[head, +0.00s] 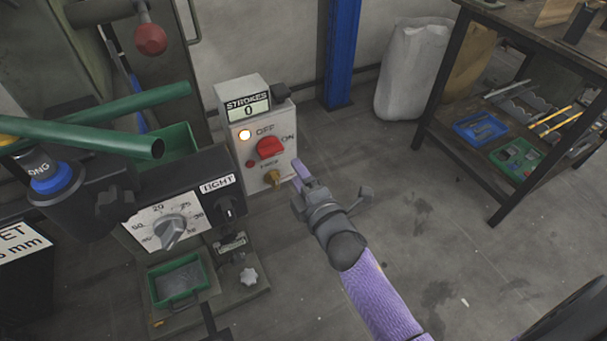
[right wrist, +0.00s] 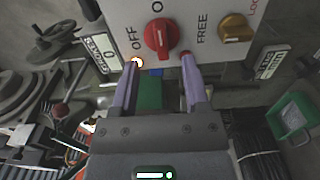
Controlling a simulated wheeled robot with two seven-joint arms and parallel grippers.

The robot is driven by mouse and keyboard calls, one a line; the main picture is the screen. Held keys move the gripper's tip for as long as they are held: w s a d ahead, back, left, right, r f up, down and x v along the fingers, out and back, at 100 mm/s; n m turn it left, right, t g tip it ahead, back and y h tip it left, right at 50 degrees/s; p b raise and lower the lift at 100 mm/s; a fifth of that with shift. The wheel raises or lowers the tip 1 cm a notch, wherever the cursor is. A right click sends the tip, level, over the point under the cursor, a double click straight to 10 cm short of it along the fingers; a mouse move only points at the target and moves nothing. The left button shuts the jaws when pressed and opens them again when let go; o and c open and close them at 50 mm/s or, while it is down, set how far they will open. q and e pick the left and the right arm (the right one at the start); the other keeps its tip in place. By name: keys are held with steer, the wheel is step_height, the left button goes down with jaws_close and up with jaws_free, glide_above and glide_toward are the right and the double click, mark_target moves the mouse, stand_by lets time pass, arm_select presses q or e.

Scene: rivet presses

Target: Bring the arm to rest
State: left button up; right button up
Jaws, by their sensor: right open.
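My right gripper (head: 298,174) is open, at the right side of a pale control box (head: 257,168) in the head view. In the right wrist view the two purple fingers of my right gripper (right wrist: 158,78) are apart, with nothing held between them. The box's red switch (head: 269,147) lies just beyond the fingertips; it also shows in the right wrist view (right wrist: 160,40). I cannot tell whether the fingertips touch the panel. An orange-white lamp (head: 244,135) is lit near OFF. The counter (head: 248,107) reads STROKES 0. My left gripper is not in view.
A press with a white dial (head: 170,230) and a small green tray (head: 180,280) stands at left. Green tubes (head: 95,120) cross the upper left. A blue post (head: 341,50), a white sack (head: 412,70) and a workbench (head: 530,50) stand behind. Open floor lies at right.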

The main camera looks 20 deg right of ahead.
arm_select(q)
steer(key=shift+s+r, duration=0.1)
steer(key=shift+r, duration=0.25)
arm_select(e)
steer(key=shift+s, duration=1.2)
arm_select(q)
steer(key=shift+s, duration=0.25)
